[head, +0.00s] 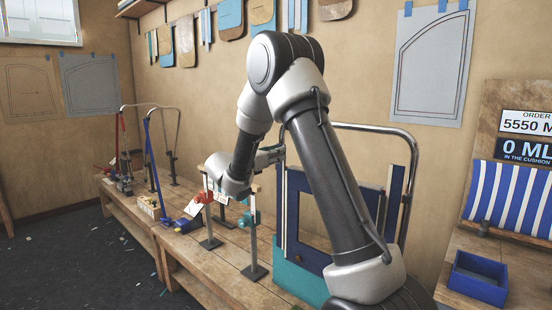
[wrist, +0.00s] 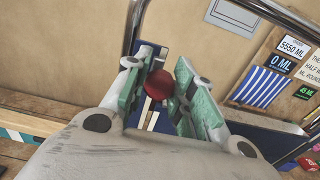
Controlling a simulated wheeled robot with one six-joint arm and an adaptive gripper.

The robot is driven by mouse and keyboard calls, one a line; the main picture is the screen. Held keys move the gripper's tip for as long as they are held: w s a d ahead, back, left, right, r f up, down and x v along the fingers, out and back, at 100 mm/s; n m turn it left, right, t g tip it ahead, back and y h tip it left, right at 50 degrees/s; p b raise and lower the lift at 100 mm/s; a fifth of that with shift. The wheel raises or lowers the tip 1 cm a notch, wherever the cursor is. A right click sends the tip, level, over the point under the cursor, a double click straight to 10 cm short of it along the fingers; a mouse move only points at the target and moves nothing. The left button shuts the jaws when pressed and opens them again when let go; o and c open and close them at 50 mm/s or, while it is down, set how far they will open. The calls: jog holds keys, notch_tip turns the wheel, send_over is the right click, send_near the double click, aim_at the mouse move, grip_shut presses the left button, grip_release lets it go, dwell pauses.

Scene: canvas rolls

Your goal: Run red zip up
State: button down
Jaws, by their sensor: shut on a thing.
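My gripper (wrist: 163,66) shows in the wrist view with its two green-padded fingers closed around a round red pull (wrist: 158,86). Behind the pull are a dark blue strip (wrist: 148,52) and pale strips, partly covered by the fingers. In the head view my gripper (head: 272,154) reaches toward a blue panel (head: 308,222) with pale edge strips, standing inside a bent metal tube frame (head: 412,150). My arm hides much of the panel, and the red pull cannot be made out there. How far along the zip the pull sits is unclear.
A wooden bench (head: 222,262) runs along the wall, with clamp stands, including a teal clamp (head: 250,218), close to my wrist. Further left stand more tube frames. At right are a striped cushion (head: 508,198), a blue tray (head: 478,280) and an order sign (head: 526,122).

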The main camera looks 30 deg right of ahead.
jog(key=c, duration=1.2)
grip_release()
jog(key=shift+o, duration=0.2)
jog(key=v, duration=1.2)
